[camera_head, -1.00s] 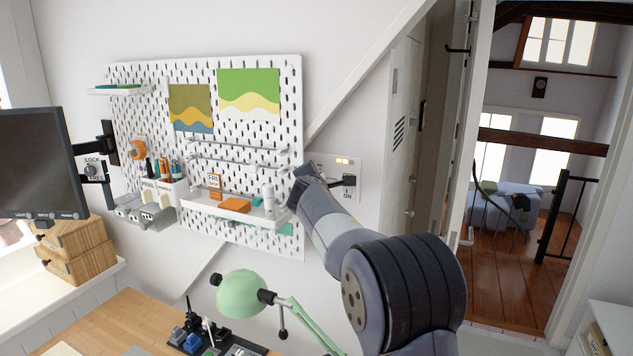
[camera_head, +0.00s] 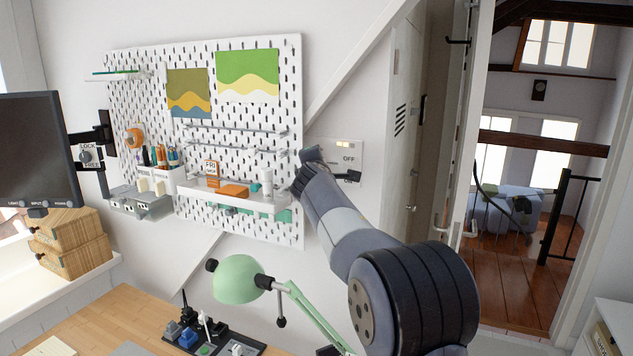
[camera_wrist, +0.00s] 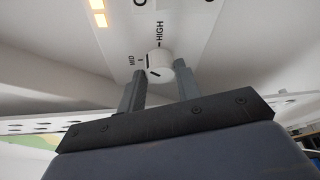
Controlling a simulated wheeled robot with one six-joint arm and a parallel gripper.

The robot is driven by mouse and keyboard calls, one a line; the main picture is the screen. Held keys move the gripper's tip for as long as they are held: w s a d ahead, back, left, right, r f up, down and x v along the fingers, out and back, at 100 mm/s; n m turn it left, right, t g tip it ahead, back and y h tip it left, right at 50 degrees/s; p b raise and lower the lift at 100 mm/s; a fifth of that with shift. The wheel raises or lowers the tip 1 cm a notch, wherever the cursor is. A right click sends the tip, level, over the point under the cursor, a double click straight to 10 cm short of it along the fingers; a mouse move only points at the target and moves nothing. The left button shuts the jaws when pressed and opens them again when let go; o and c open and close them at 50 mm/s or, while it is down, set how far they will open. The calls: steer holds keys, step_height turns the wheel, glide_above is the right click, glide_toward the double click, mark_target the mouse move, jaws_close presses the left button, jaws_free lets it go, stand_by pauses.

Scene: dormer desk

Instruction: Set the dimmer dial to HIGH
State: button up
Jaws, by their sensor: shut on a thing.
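The white dimmer dial (camera_wrist: 158,65) sits on a pale wall plate and shows in the wrist view between my two fingers, with MID printed to its left and HIGH above it. Dark marks show on the dial's face, but I cannot tell surely which label it points at. My gripper (camera_wrist: 160,82) is shut on the dial, one finger on each side. In the head view my gripper (camera_head: 331,167) is against the wall plate (camera_head: 353,150) right of the pegboard, and it hides the dial.
The pegboard (camera_head: 240,130) with its shelf (camera_head: 225,197) of small things is close to the left of my gripper. A green lamp (camera_head: 238,279) stands below, over the desk (camera_head: 130,318). A doorway opens at the right.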

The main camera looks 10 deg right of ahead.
steer(key=shift+w+a+f+m+t+h+b, duration=0.1)
steer(key=shift+f+m+t+h+b, duration=0.35)
steer(key=shift+m+b, duration=2)
steer(key=shift+s+d+f+m+t+h+b, duration=0.15)
steer(key=shift+m+t+b, duration=0.7)
steer(key=shift+b, duration=3)
steer(key=shift+w+a+f+m+t+h+b, duration=0.15)
steer(key=shift+m+t+h+b, duration=0.25)
steer(key=shift+m+b, duration=2.1)
steer(key=shift+n+b, duration=0.6)
steer(key=shift+b, duration=0.1)
steer(key=shift+r, duration=0.1)
steer(key=o, duration=0.7)
steer(key=b+v, duration=0.6)
steer(key=v, duration=0.5)
steer(key=shift+b, duration=0.35)
